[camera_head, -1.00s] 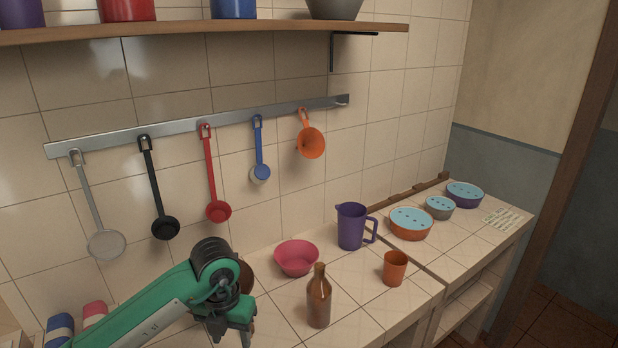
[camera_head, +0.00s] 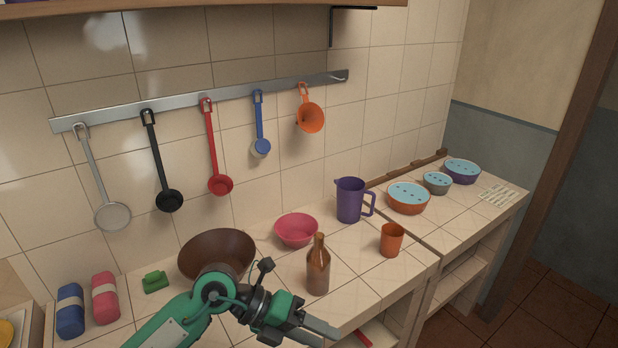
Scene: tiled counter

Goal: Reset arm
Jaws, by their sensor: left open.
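My left arm comes in from the bottom left, green and black, over the front of the counter. My left gripper (camera_head: 318,334) is low in the view, at the counter's front edge, pointing right and down. Its grey fingers are open and nothing shows between them. A brown bottle (camera_head: 318,268) stands upright just behind it in the picture, apart from the fingers. A brown bowl (camera_head: 217,252) is behind the arm, its front partly hidden by it. My right gripper is out of view.
A pink bowl (camera_head: 296,230), purple jug (camera_head: 350,200) and orange cup (camera_head: 391,240) stand on the tiled counter. Blue (camera_head: 70,311) and pink (camera_head: 105,298) rolls and a green sponge (camera_head: 155,282) are at left. Utensils hang from a wall rail (camera_head: 200,101). Lidded bowls (camera_head: 408,197) stand at right.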

